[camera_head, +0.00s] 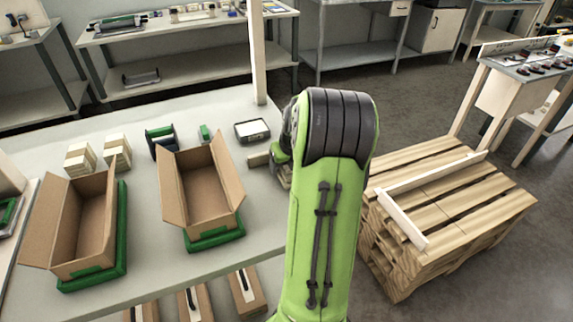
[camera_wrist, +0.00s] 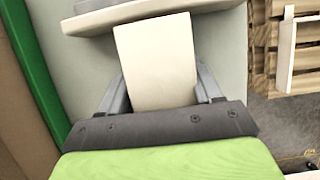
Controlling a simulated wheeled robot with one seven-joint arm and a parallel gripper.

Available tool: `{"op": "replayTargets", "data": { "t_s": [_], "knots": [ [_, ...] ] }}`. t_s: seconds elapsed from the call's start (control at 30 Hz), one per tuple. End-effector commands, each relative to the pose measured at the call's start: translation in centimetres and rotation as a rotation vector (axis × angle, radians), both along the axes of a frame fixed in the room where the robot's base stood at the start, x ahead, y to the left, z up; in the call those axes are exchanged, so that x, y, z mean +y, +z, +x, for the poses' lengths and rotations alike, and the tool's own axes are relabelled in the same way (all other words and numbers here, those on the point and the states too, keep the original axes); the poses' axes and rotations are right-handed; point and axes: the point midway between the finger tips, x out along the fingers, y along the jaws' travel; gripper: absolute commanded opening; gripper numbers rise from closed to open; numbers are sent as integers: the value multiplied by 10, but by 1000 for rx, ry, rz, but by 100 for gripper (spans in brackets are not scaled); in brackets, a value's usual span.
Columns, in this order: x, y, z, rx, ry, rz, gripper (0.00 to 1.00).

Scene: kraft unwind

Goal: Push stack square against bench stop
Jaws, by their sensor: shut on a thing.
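My gripper (camera_wrist: 160,84) is shut on a plain cream stack (camera_wrist: 156,50), with one grey finger on each side of it in the wrist view. The stack's far end lies close to a pale grey-beige slab (camera_wrist: 135,15); I cannot tell whether they touch, or whether that slab is the bench stop. In the head view my gripper (camera_head: 279,168) is low over the bench's right side, mostly hidden by my green arm. Two banded stacks (camera_head: 80,157) (camera_head: 117,148) stand at the bench's left.
Two open cartons (camera_head: 88,232) (camera_head: 203,190) sit on green trays on the bench (camera_head: 150,255). A tablet-like device (camera_head: 252,131) lies just beyond my gripper, beside a wooden post (camera_head: 257,50). A wooden pallet stack (camera_head: 450,220) stands to the right of my arm.

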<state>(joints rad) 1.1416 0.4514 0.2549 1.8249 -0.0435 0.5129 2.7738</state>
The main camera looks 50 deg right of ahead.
Motion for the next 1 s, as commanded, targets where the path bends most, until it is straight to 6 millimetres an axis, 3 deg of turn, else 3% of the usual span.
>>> {"op": "replayTargets", "data": {
  "t_s": [1.0],
  "knots": [
    [-8,0,13,0,0,0,29]
  ]
}}
